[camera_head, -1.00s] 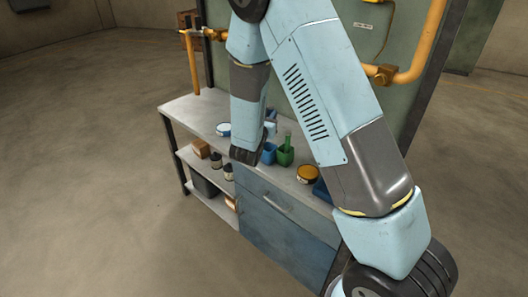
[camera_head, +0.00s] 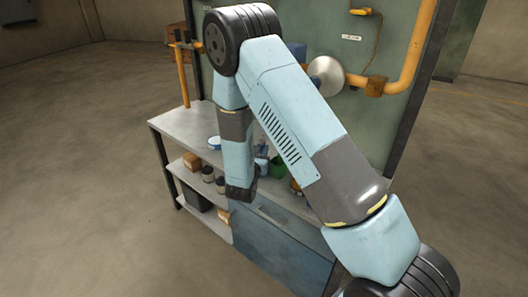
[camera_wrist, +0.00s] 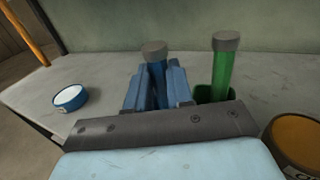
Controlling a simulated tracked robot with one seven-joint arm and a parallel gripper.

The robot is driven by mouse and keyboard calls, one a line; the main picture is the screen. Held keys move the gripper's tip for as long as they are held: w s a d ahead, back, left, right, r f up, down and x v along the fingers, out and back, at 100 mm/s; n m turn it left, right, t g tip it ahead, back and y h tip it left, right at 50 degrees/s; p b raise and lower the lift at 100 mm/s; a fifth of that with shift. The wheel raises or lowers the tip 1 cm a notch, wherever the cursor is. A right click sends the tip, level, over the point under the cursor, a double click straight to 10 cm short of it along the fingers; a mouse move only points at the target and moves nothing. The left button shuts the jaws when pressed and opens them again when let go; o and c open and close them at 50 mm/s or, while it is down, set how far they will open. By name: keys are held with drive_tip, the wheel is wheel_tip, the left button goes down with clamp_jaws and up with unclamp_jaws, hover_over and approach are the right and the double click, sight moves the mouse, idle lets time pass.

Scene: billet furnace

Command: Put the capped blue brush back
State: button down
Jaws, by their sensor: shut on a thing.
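In the wrist view, the blue brush (camera_wrist: 156,70) stands upright with a grey cap on its top end. My gripper (camera_wrist: 157,92) is shut on it, one blue finger on each side. The brush's lower end is hidden behind the fingers and the gripper body, so I cannot tell whether it is in a holder or above the bench. To its right, a green brush with a grey cap (camera_wrist: 222,65) stands in a green holder (camera_wrist: 203,94).
A white-topped blue tin (camera_wrist: 70,97) stands left on the grey workbench (camera_wrist: 35,92). A tin with an orange-brown top (camera_wrist: 298,140) is close at the right. Jars and boxes fill the lower shelf. A panel with yellow pipes (camera_head: 415,45) rises behind the bench.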

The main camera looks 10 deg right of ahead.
drive_tip(key=shift+f, duration=0.15)
drive_tip(key=c, duration=1)
unclamp_jaws()
drive_tip(key=v, duration=1.2)
drive_tip(key=s+d+r+m+g+h, duration=0.3)
drive_tip(key=s+d+r+m+g, duration=0.3)
drive_tip(key=d+r+m, duration=0.4)
drive_tip(key=s+d+r+m+g+h, duration=0.3)
drive_tip(key=d+r+m+g, duration=0.5)
drive_tip(key=d, duration=0.4)
drive_tip(key=s+r+m+t+y, duration=0.3)
drive_tip(key=s+r+m+y, duration=0.9)
drive_tip(key=s, duration=0.4)
drive_tip(key=shift+a+r+m+y, duration=0.4)
drive_tip(key=shift+r+m, duration=0.4)
drive_tip(key=shift+r, duration=0.05)
